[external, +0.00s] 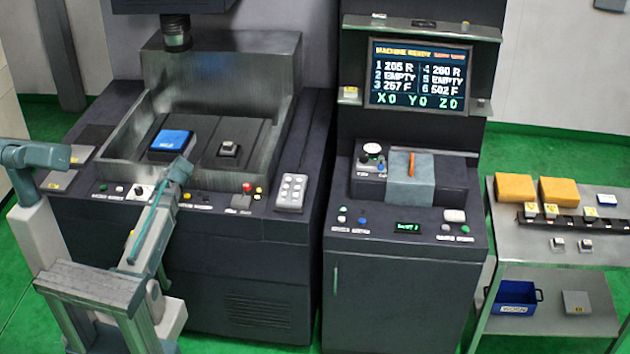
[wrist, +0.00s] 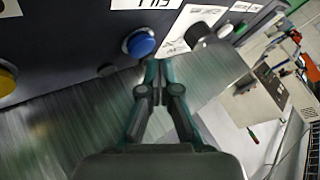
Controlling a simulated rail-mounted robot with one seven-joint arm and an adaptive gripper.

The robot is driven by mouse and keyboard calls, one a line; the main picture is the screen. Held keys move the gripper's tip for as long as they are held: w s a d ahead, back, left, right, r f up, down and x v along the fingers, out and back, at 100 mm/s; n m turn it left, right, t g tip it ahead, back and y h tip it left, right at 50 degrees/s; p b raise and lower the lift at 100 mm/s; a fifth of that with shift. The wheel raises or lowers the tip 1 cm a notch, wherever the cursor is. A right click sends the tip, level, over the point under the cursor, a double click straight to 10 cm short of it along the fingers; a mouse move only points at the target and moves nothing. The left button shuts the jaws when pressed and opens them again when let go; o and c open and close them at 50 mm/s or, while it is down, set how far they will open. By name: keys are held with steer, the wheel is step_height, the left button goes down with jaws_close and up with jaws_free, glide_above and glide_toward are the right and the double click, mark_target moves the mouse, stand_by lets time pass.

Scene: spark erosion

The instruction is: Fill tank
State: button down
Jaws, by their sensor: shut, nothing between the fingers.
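The grey work tank (external: 215,82) stands open on the left machine, and its dark floor shows. A blue block (external: 171,140) and a small metal block (external: 229,149) sit inside it. My gripper (external: 182,168) is in front of the tank, by the machine's front control panel. In the wrist view my gripper (wrist: 157,78) is shut and empty, its fingertips just below a blue button (wrist: 140,43) on a dark panel. I cannot tell whether they touch it. A black knob (wrist: 207,22) is right of the button. My arm hides part of the panel in the external view.
A red button (external: 247,187) and a pale keypad (external: 291,190) are on the panel's right. A control cabinet with a lit screen (external: 418,75) reads "MACHINE READY". A steel cart (external: 510,255) stands at right with yellow blocks and a blue bin (external: 515,297).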

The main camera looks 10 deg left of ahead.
steer(key=shift+f, duration=0.4)
steer(key=shift+f+b, duration=0.5)
stand_by(0.6)
steer(key=shift+r, duration=0.15)
steer(key=shift+r+p, duration=0.55)
steer(key=shift+r, duration=0.25)
steer(key=shift+r+p, duration=1.6)
steer(key=shift+r, duration=0.9)
